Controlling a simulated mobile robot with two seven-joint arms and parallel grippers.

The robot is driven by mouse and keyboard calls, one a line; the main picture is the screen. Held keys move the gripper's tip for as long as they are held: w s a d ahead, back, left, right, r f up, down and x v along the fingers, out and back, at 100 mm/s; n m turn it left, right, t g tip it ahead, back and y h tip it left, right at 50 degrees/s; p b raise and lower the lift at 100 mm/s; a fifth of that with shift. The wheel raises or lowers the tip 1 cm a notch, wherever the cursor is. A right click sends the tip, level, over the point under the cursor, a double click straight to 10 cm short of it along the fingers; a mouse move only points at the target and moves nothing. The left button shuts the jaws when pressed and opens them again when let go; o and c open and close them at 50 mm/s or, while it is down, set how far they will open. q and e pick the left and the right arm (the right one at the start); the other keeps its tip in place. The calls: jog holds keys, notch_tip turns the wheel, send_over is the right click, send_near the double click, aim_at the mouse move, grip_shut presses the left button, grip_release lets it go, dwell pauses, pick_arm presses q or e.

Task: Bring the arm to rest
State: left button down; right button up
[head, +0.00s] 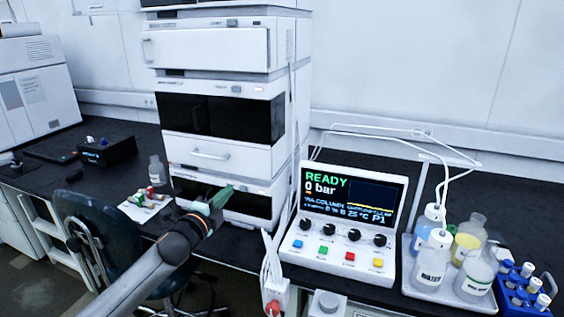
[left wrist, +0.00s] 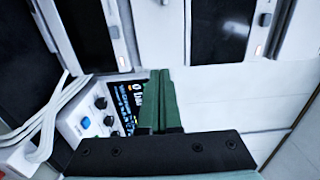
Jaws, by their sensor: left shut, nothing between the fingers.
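My left gripper (head: 220,197) reaches in from the lower left in the head view, its green fingers in front of the lower part of the chromatography stack (head: 226,158). In the left wrist view the green fingers (left wrist: 160,100) lie together, shut with nothing between them. They overlap the view of the control console's screen there; I cannot tell how far off it is. My right gripper is in neither view.
The control console (head: 340,262) reads READY, 0 bar. A tray of bottles (head: 448,290) and a blue vial rack (head: 523,296) stand at the right. White cables (head: 271,262) hang beside the console. A chair (head: 95,235) stands at the left.

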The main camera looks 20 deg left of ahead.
pick_arm(q)
jog(key=s+d+f+n+g+h+p, duration=0.1)
jog(key=s+d+f+n+g, duration=0.1)
jog(key=s+d+f+n, duration=0.45)
jog(key=s+d+f+n+g+p, duration=0.1)
jog(key=s+d+f+g, duration=0.15)
jog(key=s+f, duration=0.75)
jog(key=s+d+f+n+g, duration=0.1)
jog(key=s+f+n, duration=0.2)
jog(key=s, duration=0.4)
jog(key=s+d+f+n+g+p, duration=0.1)
jog(key=s+d+f+n, duration=0.1)
jog(key=s+f, duration=0.3)
jog(key=s+d+f+n+g, duration=0.2)
jog(key=s+f+n, duration=0.2)
jog(key=s, duration=0.5)
jog(key=shift+d+f, duration=0.2)
jog(key=shift+f, duration=0.05)
jog(key=shift+n, duration=0.25)
